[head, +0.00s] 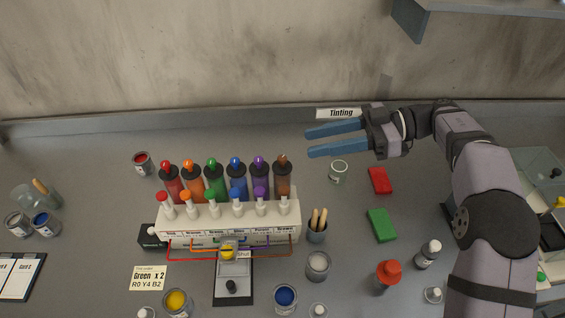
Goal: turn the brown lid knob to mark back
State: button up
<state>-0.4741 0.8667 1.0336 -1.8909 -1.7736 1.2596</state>
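The brown canister (282,182) is the rightmost of a row of coloured canisters at the back of the white tinting rack. Its brown lid knob (283,159) sits on top. The knob's exact heading and any marks around it are too small to tell. My gripper (309,142) is to the right of the knob and reaches in from the right. Its two blue fingers point left and are apart, with nothing between them. They appear not to touch the canister or its knob.
The white rack (270,232) holds red, orange, green, blue and purple canisters beside the brown one, with small pumps in front. The wall is behind.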

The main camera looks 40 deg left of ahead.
aim_at(282, 157)
notch_tip(282, 157, down, 8)
jog(key=s+m+t+y, duration=0.1)
jog(key=m+t+y, duration=0.2)
jog(key=y, duration=0.3)
jog(key=shift+s+a+m+t, duration=0.15)
jog(key=shift+a+m+t, duration=0.25)
jog(key=shift+t, duration=0.3)
jog(key=shift+r, duration=0.1)
jog(key=p+x, duration=0.2)
jog(key=x, duration=0.3)
jog(key=shift+s+a+r, duration=0.1)
jog(key=shift+a, duration=0.15)
jog(key=shift+p+x, duration=0.45)
jog(key=shift+x, duration=0.4)
grip_shut()
